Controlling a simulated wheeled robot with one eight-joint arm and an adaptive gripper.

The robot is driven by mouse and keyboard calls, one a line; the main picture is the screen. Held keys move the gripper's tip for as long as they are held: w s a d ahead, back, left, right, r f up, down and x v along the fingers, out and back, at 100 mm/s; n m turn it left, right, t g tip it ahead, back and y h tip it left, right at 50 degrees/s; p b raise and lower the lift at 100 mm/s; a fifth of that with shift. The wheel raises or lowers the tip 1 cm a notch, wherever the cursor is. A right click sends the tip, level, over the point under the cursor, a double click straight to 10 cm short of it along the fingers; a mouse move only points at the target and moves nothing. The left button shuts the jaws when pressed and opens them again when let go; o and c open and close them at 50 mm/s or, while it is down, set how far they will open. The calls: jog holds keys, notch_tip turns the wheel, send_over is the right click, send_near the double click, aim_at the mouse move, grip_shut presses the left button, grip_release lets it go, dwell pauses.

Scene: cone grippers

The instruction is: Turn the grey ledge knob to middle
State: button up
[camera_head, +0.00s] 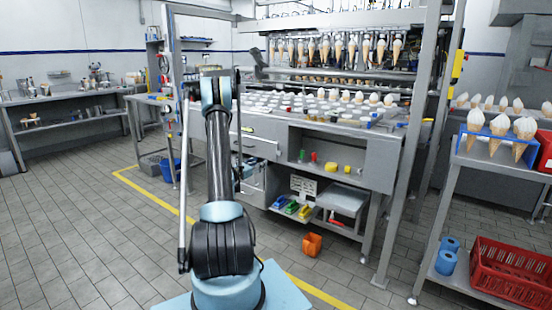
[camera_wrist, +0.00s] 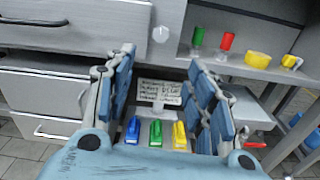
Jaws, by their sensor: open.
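A pale grey round knob (camera_wrist: 160,34) sits on the grey cabinet front, left of the open ledge shelf, in the wrist view. It shows a small mark on its face, but its exact turn is too small to read. My gripper (camera_wrist: 160,68) is open and empty in the wrist view, its two blue-padded fingers spread wide. The knob shows above and between the fingertips, apart from them. In the head view I cannot make out the knob clearly, and my arm covers part of the cabinet.
The shelf holds a green piece (camera_wrist: 198,37), a red piece (camera_wrist: 227,41) and yellow pieces (camera_wrist: 258,59). Below stand blue, green and yellow blocks (camera_wrist: 155,133) by a white label (camera_wrist: 162,91). The left floor is clear.

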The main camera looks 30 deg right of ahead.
aim_at(278, 154)
jog(key=x, duration=1.7)
jog(key=shift+d, duration=0.1)
jog(key=c, duration=1.1)
